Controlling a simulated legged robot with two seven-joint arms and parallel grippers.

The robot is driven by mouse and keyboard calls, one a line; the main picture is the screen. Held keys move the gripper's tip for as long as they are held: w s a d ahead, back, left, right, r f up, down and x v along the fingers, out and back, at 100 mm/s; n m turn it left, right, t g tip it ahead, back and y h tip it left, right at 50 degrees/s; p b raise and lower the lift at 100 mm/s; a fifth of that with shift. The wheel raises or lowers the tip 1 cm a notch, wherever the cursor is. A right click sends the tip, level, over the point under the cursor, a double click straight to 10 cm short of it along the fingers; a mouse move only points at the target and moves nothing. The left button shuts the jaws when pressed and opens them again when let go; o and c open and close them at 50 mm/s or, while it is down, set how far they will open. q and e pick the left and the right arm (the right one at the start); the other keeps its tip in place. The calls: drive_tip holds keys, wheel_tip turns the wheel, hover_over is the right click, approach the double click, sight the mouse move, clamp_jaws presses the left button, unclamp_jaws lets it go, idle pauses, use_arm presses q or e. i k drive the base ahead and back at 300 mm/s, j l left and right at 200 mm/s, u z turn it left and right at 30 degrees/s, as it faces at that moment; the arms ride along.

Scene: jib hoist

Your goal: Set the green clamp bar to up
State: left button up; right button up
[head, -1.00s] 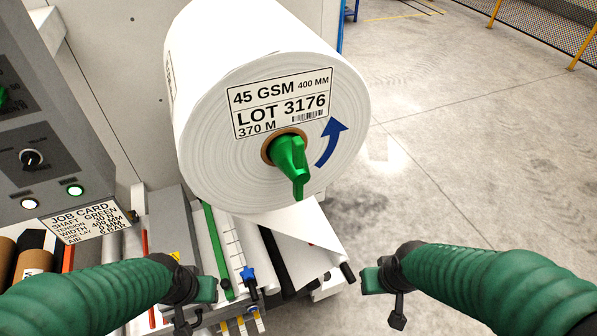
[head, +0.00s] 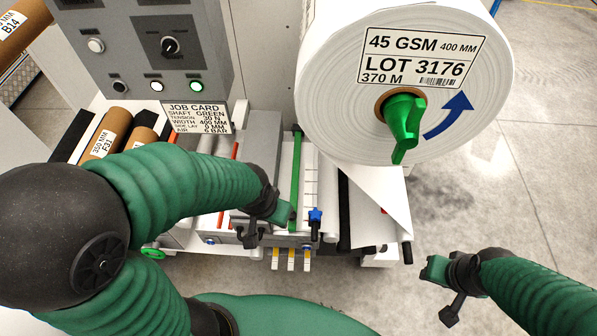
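The green clamp bar (head: 296,175) is a long, thin bar on the machine bed, left of the paper web. It lies low along the bed, from near the back to the front edge. My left gripper (head: 266,226) is at the bar's near end, just left of it. It overlaps the bar's lower end in the picture, and I cannot tell whether they touch. Whether its fingers are open or shut is not clear. My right gripper (head: 442,284) is over the floor, right of the machine, away from the bar, and its finger state is unclear.
A big white paper roll (head: 340,110) with a green core lever (head: 404,122) overhangs the bed on the right. A blue knob (head: 315,215) sits right of the bar's near end. A control panel (head: 140,60) and job card (head: 198,117) stand left. The right floor is clear.

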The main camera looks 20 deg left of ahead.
sight(294, 189)
drive_tip(key=k+j+u, duration=0.1)
drive_tip(key=j+u, duration=0.15)
drive_tip(key=j, duration=0.25)
drive_tip(key=j+u, duration=0.2)
drive_tip(key=j, duration=0.35)
drive_tip(key=j+u, duration=0.1)
drive_tip(key=i+j, duration=0.05)
drive_tip(key=j, duration=0.05)
